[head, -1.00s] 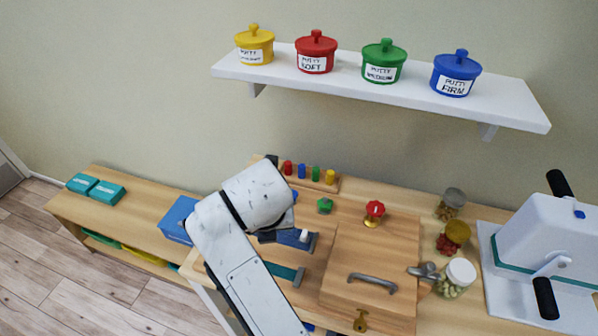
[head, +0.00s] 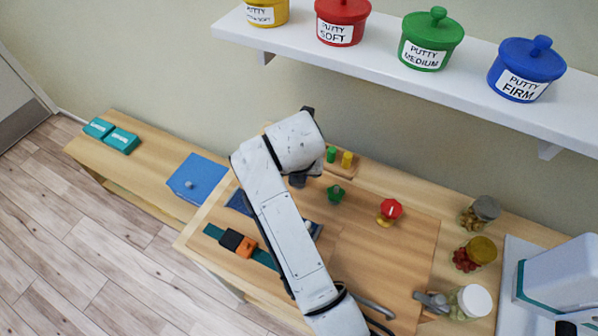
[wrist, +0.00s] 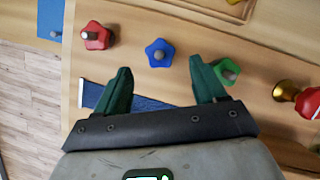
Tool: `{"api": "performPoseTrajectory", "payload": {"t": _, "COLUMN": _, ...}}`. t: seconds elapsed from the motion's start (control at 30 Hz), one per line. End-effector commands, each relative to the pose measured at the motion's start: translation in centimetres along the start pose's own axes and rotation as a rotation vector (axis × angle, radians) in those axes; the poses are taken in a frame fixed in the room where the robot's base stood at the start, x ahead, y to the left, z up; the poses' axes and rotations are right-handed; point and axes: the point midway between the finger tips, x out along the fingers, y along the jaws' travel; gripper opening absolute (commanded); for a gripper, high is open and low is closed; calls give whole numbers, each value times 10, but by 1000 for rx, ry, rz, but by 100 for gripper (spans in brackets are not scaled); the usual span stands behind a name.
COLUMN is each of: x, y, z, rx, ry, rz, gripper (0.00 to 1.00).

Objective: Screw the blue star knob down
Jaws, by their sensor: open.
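In the wrist view the blue star knob (wrist: 159,52) sits on the wooden board, with a grey stud end in its middle. A red star knob (wrist: 96,36) is to its left and a green star knob (wrist: 227,72) to its right. My gripper (wrist: 163,82) is open and empty. Its two dark green fingers stand apart, with the blue knob beyond the gap between their tips, not between them. How high the blue knob sits on its stud is hard to tell. In the head view my arm hides the blue knob; the green star knob (head: 335,193) shows.
A red knob on a brass base (head: 390,209) stands right of the green knob. Jars (head: 472,302) line the table's right side. A teal strap with black and orange blocks (head: 238,243) lies at the front left. A shelf (head: 400,77) with putty pots overhangs the back.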

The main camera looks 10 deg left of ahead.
Motion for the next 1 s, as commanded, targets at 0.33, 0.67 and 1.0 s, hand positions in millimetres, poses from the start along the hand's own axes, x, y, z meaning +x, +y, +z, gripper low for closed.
{"api": "performPoseTrajectory", "payload": {"t": 0.33, "x": 48, "y": 0, "z": 0, "rx": 0, "ry": 1, "rz": 0, "gripper": 70}}
{"api": "performPoseTrajectory", "payload": {"t": 0.67, "x": 55, "y": 0, "z": 0, "rx": 0, "ry": -1, "rz": 1, "gripper": 70}}
{"api": "performPoseTrajectory", "payload": {"t": 1.0, "x": 55, "y": 0, "z": 0, "rx": 0, "ry": 0, "rz": 0, "gripper": 44}}
